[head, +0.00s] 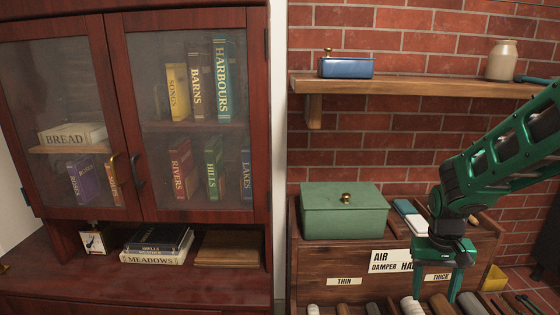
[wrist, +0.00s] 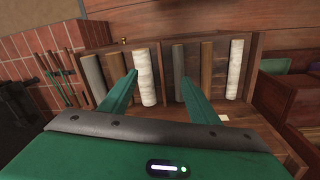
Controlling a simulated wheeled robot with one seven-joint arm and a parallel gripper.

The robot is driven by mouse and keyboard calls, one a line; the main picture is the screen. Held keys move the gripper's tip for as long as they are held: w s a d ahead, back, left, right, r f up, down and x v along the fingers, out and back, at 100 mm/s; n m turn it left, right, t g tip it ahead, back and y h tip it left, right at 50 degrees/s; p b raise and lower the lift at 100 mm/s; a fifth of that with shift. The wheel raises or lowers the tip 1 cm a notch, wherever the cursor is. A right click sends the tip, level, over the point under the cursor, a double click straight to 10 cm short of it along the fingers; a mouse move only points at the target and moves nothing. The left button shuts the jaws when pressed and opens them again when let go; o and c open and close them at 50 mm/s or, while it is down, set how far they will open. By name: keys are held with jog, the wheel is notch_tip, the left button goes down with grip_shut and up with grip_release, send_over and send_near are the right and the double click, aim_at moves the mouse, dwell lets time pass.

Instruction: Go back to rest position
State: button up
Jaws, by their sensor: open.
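My gripper (head: 436,284) is green and hangs at the right of the head view, in front of the wooden stand with the signs. Its two fingers are apart and nothing is between them. In the wrist view the open gripper (wrist: 158,92) points at a wooden rack (wrist: 262,60) with several grey, brown and pale rolls in its slots. The fingertips overlap the rolls in the picture, and I cannot tell how far off they are. My green arm comes in from the right edge.
A green lidded box (head: 343,212) stands on the stand. A shelf (head: 420,86) above holds a blue box (head: 346,68) and a pale jar (head: 502,60). A red-brown glass-door cabinet (head: 130,200) with books fills the left. Fireplace tools (wrist: 52,75) stand at left in the wrist view.

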jog(key=s+d+r+m, duration=0.1)
jog(key=s+r, duration=0.2)
jog(key=s, duration=0.4)
jog(key=s+d+r+m+y, duration=0.1)
jog(key=s+r, duration=0.2)
jog(key=s, duration=0.4)
jog(key=s+r+m, duration=0.1)
jog(key=s+r, duration=0.3)
jog(key=s, duration=0.3)
jog(key=shift+s+d, duration=0.4)
